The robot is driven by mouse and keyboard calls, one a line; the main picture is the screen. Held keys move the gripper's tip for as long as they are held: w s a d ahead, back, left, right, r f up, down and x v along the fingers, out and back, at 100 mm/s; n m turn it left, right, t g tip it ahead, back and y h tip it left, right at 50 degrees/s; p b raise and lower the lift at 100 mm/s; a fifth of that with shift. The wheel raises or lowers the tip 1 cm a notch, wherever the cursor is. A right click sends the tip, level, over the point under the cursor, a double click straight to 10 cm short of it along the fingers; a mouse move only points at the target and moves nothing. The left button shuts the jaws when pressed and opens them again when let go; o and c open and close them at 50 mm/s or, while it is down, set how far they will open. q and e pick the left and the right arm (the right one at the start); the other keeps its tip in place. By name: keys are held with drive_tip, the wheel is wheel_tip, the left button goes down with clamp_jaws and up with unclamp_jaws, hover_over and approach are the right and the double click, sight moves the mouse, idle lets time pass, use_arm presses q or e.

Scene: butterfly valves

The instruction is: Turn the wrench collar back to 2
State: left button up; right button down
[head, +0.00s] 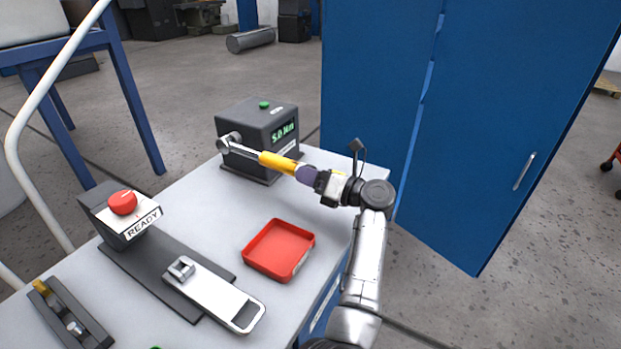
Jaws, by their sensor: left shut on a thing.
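The torque wrench has a silver head and shaft and a yellow handle (279,162). Its head sits at the side of a dark grey tester box (243,128) with a green button and a display reading 5.0 Nm. A purple collar (306,174) is at the wrench's near end, beyond the yellow handle. My left gripper (314,178) is shut on this collar, and its fingers hide part of it. The numbers on the collar are too small to read. My right gripper is not in view.
A red tray (279,249) lies on the grey bench top, apparently empty. A box with a red button and a READY label (127,213) stands at the left. A white lever-like part (213,294) and a dark fixture (70,314) lie in front. Blue cabinets (430,110) stand behind.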

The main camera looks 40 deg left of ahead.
use_arm(q)
drive_tip(key=o, duration=0.9)
drive_tip(key=shift+w+d+f+p, duration=0.1)
drive_tip(key=shift+w+d+p, duration=0.25)
drive_tip(key=shift+d, duration=1.95)
drive_tip(key=shift+w+d+f+p, duration=0.1)
drive_tip(key=shift+w+d+p, duration=0.25)
drive_tip(key=shift+d, duration=1.9)
drive_tip(key=shift+w+d+p, duration=0.3)
drive_tip(key=shift+d+p, duration=0.1)
drive_tip(key=shift+d, duration=1.9)
